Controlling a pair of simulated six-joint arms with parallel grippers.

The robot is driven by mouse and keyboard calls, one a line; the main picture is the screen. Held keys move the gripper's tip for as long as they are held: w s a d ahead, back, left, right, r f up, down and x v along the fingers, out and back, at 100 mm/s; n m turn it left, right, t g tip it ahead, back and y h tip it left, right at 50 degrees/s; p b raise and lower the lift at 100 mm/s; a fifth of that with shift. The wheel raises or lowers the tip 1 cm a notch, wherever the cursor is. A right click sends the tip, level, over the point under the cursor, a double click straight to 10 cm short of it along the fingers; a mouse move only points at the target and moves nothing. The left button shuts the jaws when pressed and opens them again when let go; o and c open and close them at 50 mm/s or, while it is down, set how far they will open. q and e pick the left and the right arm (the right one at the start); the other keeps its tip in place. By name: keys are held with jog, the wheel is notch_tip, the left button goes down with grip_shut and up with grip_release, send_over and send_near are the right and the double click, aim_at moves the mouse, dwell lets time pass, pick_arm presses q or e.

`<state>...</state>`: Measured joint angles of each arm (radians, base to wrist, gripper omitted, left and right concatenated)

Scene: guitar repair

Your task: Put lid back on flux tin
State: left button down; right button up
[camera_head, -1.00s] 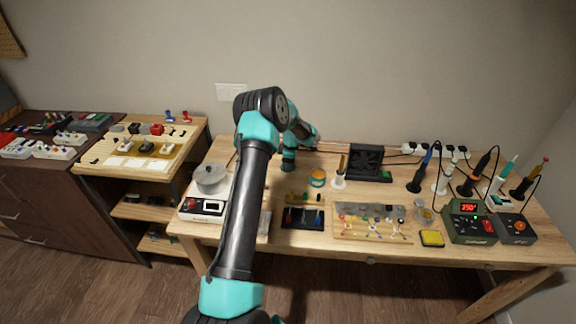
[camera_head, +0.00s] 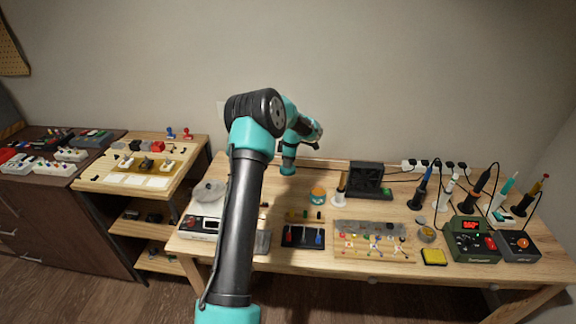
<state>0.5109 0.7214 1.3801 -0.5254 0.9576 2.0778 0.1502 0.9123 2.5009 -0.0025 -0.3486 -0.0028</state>
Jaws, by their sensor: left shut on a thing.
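A small round tin (camera_head: 318,196), teal below with an amber-orange top, stands near the back of the workbench; I take it for the flux tin. My left arm comes up from the bottom and bends over the bench. My left gripper (camera_head: 288,171), at the downward end of the teal wrist, is a little left of the tin and higher in the picture, apart from it. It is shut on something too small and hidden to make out. I cannot make out a separate lid. My right gripper is out of view.
A black tray (camera_head: 303,237) and a wooden board (camera_head: 374,258) with small coloured parts lie in front of the tin. A white stand (camera_head: 341,192) and a black fan unit (camera_head: 367,179) are to its right. Soldering stations (camera_head: 471,240) fill the right end.

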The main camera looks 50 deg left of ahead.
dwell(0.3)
pick_arm(q)
jog(key=w+d+r+m, duration=0.1)
jog(key=d+m, duration=0.1)
jog(key=d, duration=0.5)
jog(key=w+d+r+m, duration=0.1)
jog(key=d+r+m, duration=0.1)
jog(key=d, duration=0.6)
jog(key=shift+w+r+m+t, duration=0.15)
jog(key=shift+w+m+t, duration=0.15)
jog(key=shift+t, duration=0.1)
jog(key=shift+d, duration=0.1)
jog(key=shift+f, duration=3.2)
jog(key=shift+f, duration=0.15)
jog(key=c, duration=0.9)
grip_release()
jog(key=shift+c, duration=0.2)
jog(key=shift+o, duration=0.4)
